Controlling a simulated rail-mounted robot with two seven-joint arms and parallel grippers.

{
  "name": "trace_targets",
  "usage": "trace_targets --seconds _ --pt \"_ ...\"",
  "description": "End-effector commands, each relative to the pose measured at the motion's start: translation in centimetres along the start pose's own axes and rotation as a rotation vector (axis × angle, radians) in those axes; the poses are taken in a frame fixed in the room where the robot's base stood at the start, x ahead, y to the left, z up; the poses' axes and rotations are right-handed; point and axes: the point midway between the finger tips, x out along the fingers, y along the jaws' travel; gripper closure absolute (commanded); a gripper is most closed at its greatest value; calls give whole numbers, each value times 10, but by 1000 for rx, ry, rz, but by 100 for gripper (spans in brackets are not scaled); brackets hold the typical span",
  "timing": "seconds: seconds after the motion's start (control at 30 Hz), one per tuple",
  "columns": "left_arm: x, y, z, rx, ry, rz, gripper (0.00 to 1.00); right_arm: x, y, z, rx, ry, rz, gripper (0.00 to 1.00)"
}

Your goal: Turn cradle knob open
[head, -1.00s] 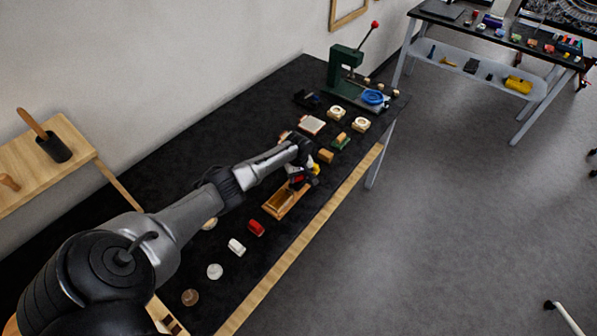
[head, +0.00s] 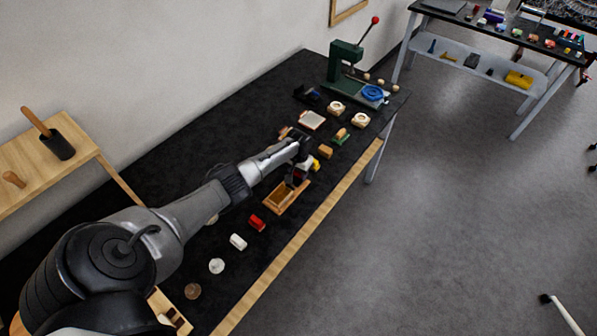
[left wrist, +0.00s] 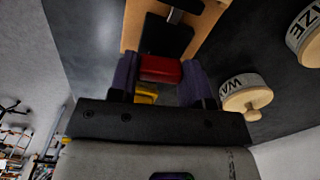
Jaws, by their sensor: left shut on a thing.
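The cradle is a wooden box with a dark inside (head: 285,197), lying near the front edge of the black bench. In the left wrist view its wooden frame (left wrist: 131,28) is at the top. A red block-like knob (left wrist: 160,69) sits at its near end. How far the knob is turned is hard to tell. My right gripper is out of view.
Beyond the gripper are small blocks, cream round jars (head: 361,120) and a green press (head: 345,65). In the left wrist view, a lettered jar (left wrist: 245,94) stands close right.

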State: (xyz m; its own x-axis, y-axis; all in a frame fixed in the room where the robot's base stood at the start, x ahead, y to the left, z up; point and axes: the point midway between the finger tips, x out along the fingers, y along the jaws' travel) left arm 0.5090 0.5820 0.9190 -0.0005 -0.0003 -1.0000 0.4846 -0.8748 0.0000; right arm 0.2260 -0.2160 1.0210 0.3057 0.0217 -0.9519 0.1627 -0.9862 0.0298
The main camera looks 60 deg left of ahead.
Motion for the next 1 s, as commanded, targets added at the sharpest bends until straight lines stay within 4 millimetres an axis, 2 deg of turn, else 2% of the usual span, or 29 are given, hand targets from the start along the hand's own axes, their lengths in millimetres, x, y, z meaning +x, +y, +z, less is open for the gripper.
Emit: trace_targets --seconds 0.4,0.9,0.93,1.0 --pt "-2 1 -1 141 2 2 79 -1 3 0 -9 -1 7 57" --pt "-2 1 -1 156 2 1 79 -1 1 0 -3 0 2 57" --pt "-2 1 -1 155 2 1 53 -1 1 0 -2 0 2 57" --pt "-1 1 -1 155 2 1 47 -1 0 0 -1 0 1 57"
